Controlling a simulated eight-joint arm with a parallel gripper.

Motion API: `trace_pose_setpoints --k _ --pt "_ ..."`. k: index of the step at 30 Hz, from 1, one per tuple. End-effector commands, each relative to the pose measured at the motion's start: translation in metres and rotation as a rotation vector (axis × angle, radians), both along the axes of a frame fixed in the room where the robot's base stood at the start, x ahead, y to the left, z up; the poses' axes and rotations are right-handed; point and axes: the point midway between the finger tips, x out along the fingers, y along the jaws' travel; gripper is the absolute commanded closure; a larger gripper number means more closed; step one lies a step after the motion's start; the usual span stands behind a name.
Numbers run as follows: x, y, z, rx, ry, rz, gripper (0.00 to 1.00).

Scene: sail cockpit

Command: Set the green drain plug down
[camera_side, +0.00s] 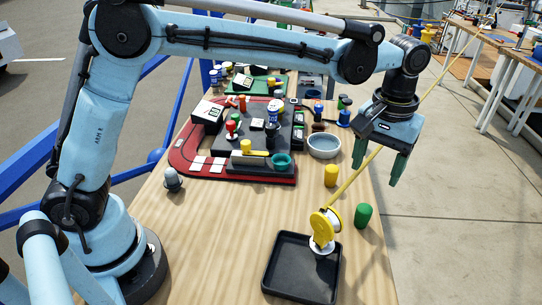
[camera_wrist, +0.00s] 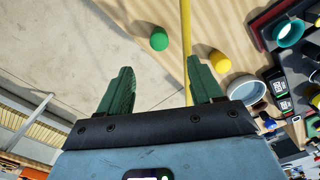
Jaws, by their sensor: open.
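The green drain plug (camera_side: 363,215) stands on the wooden table near its right edge, right of the yellow pulley. It also shows in the wrist view (camera_wrist: 158,39), beyond my fingertips and apart from them. My gripper (camera_side: 378,166) is above the right edge of the table, higher than the plug and clear of it.
A yellow plug (camera_side: 331,176) and a grey bowl (camera_side: 324,146) stand nearby. A yellow pulley (camera_side: 324,222) with a taut yellow rope rising right stands at a black tray (camera_side: 301,267). A red and dark console (camera_side: 240,150) fills the table's middle.

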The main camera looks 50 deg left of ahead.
Motion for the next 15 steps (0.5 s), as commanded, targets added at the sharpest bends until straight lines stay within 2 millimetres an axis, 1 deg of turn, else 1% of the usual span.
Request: trace_pose_setpoints --k 5,12,15 --pt "0.001 -0.002 -0.016 0.003 0.006 0.002 0.35" --pt "0.001 -0.002 -0.054 0.002 0.005 0.002 0.35" --pt "0.001 -0.002 -0.065 0.002 0.005 0.001 0.35"
